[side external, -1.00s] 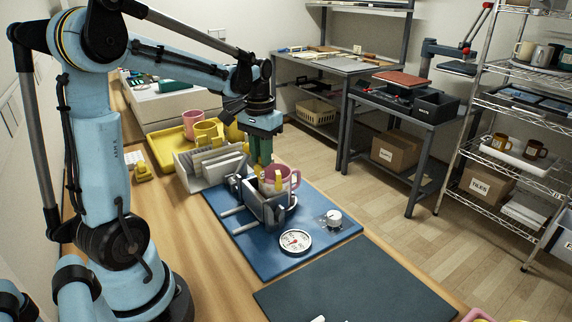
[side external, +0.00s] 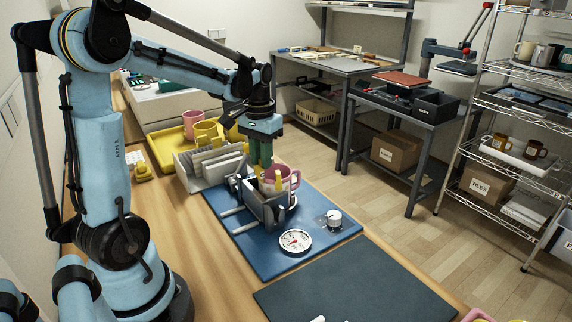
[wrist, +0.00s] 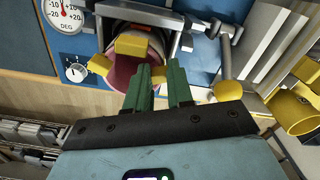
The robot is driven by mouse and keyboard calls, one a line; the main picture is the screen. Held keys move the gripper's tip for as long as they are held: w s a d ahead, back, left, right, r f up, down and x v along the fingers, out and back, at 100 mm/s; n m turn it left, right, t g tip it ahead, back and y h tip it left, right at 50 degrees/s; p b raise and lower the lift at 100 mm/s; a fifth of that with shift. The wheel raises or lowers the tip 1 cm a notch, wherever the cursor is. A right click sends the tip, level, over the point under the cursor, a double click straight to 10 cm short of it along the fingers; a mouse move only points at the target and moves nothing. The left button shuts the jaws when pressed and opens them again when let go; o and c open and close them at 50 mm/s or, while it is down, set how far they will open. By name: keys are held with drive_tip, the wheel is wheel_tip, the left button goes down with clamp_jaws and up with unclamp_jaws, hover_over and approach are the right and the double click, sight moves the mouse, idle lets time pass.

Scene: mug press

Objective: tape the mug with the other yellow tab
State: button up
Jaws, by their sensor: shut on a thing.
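The pink mug (side external: 291,181) sits in the grey press (side external: 268,208) on the blue board (side external: 248,236). Yellow tabs show at the mug; in the wrist view one tab (wrist: 131,43) is at its upper part and another (wrist: 98,64) at its left edge. My gripper (side external: 262,163) points down at the mug's rim, on the side by the divided rack.
A round dial (side external: 295,241) and a knob (side external: 333,218) are on the board. The divided rack (side external: 212,166) is close behind the press, with a yellow tray (side external: 172,151) of mugs beyond. A dark mat (side external: 350,285) in front is mostly clear.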

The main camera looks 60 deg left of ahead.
drive_tip(key=shift+f, duration=0.1)
idle(0.8)
drive_tip(key=o, duration=0.9)
drive_tip(key=shift+c, duration=0.2)
wheel_tip(320, 180, up, 12)
drive_tip(key=s+d+f+m+t, duration=0.2)
drive_tip(key=d+f+t, duration=0.1)
drive_tip(key=d, duration=0.6)
drive_tip(key=s+d+f+m+t, duration=0.2)
drive_tip(key=d+f+t, duration=0.2)
drive_tip(key=d+f, duration=0.2)
drive_tip(key=d, duration=0.2)
drive_tip(key=shift+s+d+f, duration=0.25)
drive_tip(key=shift+d+f, duration=0.05)
drive_tip(key=shift+d, duration=0.05)
